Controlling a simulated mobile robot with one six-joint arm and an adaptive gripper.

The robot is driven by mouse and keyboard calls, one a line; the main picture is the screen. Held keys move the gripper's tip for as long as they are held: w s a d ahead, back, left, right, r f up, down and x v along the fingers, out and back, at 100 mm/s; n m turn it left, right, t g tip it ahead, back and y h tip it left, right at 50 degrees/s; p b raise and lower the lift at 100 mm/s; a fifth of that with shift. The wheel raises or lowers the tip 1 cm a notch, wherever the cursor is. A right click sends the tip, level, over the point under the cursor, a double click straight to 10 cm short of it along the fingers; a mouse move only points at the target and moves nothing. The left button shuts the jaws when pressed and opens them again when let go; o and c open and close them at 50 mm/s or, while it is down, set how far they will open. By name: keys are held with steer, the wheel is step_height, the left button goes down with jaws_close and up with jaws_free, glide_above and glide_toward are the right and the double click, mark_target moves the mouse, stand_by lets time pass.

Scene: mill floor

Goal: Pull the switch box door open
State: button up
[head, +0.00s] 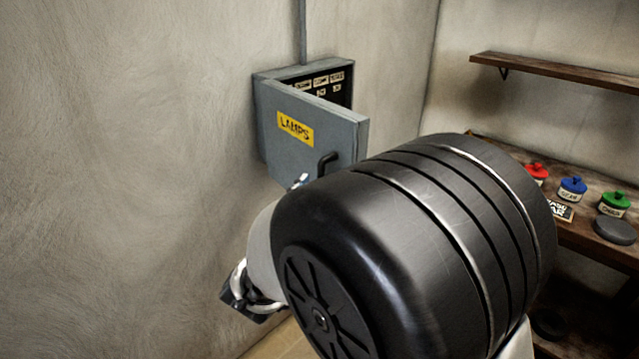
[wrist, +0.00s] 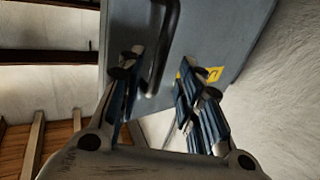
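The grey switch box (head: 262,75) hangs on the wall in the head view. Its door (head: 345,135) has a yellow LAMPS label (head: 295,128) and stands partly open, with a dark inside showing above it. A black bar handle (head: 326,162) sits on the door's front near the free edge. In the wrist view, the handle (wrist: 165,45) lies in the gap between the fingers of my gripper (wrist: 160,78), close to the left finger. The fingers are apart; I cannot tell whether either touches the handle. In the head view my arm hides most of the gripper.
A shelf (head: 560,72) is above. The wall left of the box is bare.

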steer(key=v, duration=0.7)
steer(key=shift+s, duration=0.3)
steer(key=s+d+f+n+g+y, duration=0.1)
steer(key=s+d+g, duration=0.3)
steer(key=s, duration=0.4)
steer(key=s+d+f+n+g+y, duration=0.2)
steer(key=s+d+g+y, duration=0.1)
steer(key=s, duration=0.6)
steer(key=s+d+f+n+g+y, duration=0.1)
steer(key=s+d+f+g+y, duration=0.1)
steer(key=s+d+g, duration=0.3)
steer(key=s+d+y, duration=0.1)
steer(key=s, duration=0.3)
steer(key=shift+d+n, duration=0.3)
steer(key=shift+d, duration=0.1)
stand_by(1.2)
